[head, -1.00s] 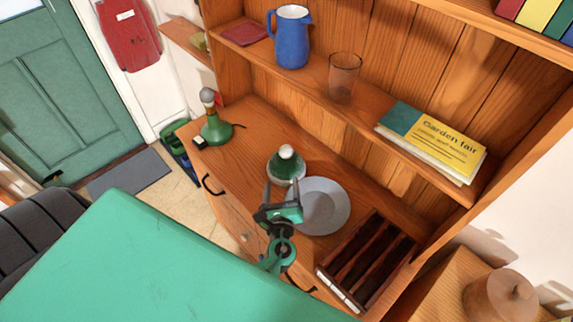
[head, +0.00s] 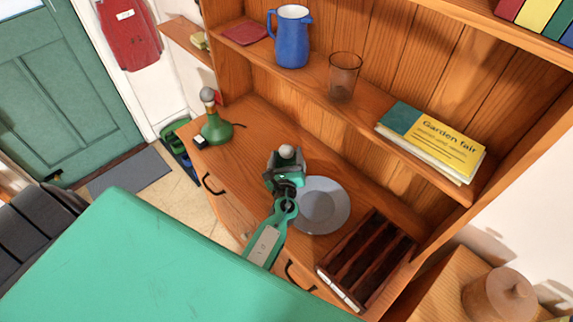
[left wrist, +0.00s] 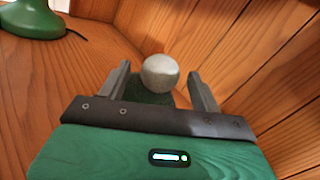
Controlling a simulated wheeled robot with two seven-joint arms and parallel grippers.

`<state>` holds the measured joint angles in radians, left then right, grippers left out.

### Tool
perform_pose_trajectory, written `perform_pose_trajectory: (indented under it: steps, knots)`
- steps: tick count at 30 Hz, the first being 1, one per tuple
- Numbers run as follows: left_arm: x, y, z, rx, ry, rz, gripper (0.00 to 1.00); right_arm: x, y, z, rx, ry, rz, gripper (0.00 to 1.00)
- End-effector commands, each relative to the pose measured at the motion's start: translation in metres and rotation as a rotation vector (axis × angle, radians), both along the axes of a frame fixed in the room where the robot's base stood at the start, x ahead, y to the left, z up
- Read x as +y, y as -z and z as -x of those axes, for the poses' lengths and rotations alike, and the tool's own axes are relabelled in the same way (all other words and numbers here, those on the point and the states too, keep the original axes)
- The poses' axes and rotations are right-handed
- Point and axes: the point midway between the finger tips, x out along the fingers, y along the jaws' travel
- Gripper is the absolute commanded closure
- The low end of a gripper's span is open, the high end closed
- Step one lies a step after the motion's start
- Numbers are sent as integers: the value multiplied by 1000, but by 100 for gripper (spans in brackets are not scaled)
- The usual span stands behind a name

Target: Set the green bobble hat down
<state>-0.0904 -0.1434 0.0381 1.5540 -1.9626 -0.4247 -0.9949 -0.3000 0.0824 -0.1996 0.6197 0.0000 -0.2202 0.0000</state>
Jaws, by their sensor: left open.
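The green bobble hat, with its pale grey bobble (head: 286,152), stands upright on the wooden dresser top, just left of the grey plate. My left gripper (head: 286,165) is open around it from the front. In the left wrist view the bobble (left wrist: 160,73) and part of the green hat (left wrist: 148,92) show between the two fingers (left wrist: 160,88), with a gap on each side. The lower part of the hat is hidden behind the gripper body. My right gripper is not in view.
A grey plate (head: 322,205) lies to the right, then a dark slotted rack (head: 368,262). A green lamp-like object (head: 214,128) stands at the left. Above, the shelf holds a blue jug (head: 292,38), a glass (head: 343,76) and a "Garden fair" booklet (head: 440,140).

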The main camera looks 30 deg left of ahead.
Motion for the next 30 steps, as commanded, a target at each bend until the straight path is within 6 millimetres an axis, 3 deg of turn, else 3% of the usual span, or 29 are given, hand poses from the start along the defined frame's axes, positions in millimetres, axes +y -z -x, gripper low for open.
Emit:
perform_pose_trajectory:
  steps: [4,13,23,30]
  knots:
    - [7,-1,-15,-1,-1,-2,35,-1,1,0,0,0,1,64]
    - [8,0,-18,0,0,-1,37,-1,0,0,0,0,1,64]
    - [8,0,-18,0,0,-1,100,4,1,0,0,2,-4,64]
    - [8,-2,-18,0,0,-1,100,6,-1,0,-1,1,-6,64]
